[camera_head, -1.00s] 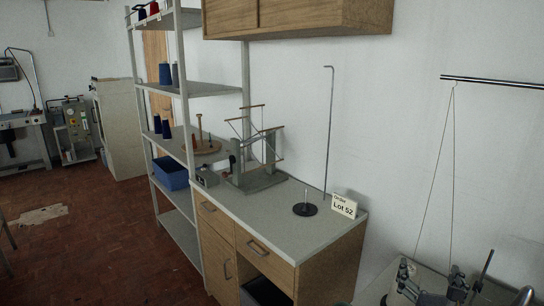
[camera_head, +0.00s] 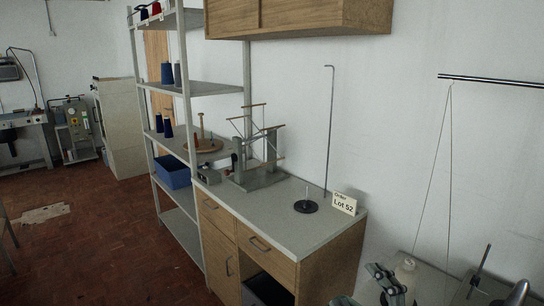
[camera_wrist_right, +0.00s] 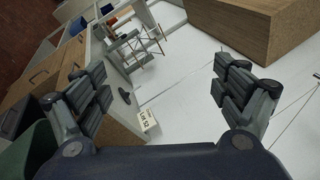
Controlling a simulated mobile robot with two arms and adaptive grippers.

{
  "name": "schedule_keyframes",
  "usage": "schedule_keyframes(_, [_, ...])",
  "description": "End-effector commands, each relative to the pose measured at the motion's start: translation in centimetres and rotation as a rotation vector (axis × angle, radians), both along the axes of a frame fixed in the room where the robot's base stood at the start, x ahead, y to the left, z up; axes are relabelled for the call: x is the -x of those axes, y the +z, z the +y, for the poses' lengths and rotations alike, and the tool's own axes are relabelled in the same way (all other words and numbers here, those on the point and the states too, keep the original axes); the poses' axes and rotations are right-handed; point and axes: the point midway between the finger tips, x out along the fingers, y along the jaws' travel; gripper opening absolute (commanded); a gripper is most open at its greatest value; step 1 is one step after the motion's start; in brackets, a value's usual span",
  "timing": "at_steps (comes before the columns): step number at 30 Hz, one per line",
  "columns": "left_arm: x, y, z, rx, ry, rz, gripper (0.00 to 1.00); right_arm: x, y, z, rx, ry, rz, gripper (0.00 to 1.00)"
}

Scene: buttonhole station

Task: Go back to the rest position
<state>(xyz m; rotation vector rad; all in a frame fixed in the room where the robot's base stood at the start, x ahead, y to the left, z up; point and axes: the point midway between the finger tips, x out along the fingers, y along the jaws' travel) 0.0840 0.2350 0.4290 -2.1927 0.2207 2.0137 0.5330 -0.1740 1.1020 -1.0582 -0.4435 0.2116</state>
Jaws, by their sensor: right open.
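My right gripper (camera_head: 390,282) is low at the right of the head view, in front of the machine table and partly cut off by the bottom edge. In the right wrist view its two dark fingers (camera_wrist_right: 163,98) stand wide apart with nothing between them. My left gripper is not in view.
A cabinet (camera_head: 257,209) carries a yarn winder (camera_head: 258,178), a black disc stand (camera_head: 306,206) with a tall hooked rod, and a "Lot 52" card (camera_head: 344,203). A shelf rack with cones (camera_head: 166,73) and a blue bin (camera_head: 172,172) stands left. A wall cabinet (camera_head: 300,18) hangs above. A pale cone-like object (camera_head: 406,272) is beside my right gripper. The red floor is mostly clear.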

Motion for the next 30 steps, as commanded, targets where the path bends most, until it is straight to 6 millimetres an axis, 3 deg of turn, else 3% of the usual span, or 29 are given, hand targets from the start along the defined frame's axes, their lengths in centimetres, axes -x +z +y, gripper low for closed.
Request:
schedule_keyframes(3, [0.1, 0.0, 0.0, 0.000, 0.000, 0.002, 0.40, 3.3, -2.5, 4.8, 0.321, 0.108, -0.047, 0.90])
schedule_keyframes(6, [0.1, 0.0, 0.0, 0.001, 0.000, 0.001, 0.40, 6.0, -5.6, 7.7, 0.596, 0.195, -0.072, 0.90])
schedule_keyframes(9, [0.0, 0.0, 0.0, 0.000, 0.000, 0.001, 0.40, 8.7, -9.3, 9.3, 0.865, 0.284, -0.077, 0.90])
schedule_keyframes(12, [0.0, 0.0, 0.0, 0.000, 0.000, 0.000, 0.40, 11.4, -13.3, 9.5, 1.128, 0.376, -0.061, 0.90])
schedule_keyframes(18, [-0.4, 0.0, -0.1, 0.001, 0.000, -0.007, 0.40, 16.8, -20.3, 6.3, 1.591, 0.573, 0.051, 0.90])
schedule_keyframes(21, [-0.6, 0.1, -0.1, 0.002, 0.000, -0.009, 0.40, 19.3, -22.4, 3.8, 1.757, 0.664, 0.128, 0.90])
schedule_keyframes(30, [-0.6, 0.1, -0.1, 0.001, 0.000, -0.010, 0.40, 26.2, -24.8, -3.4, 2.060, 0.901, 0.390, 0.90])
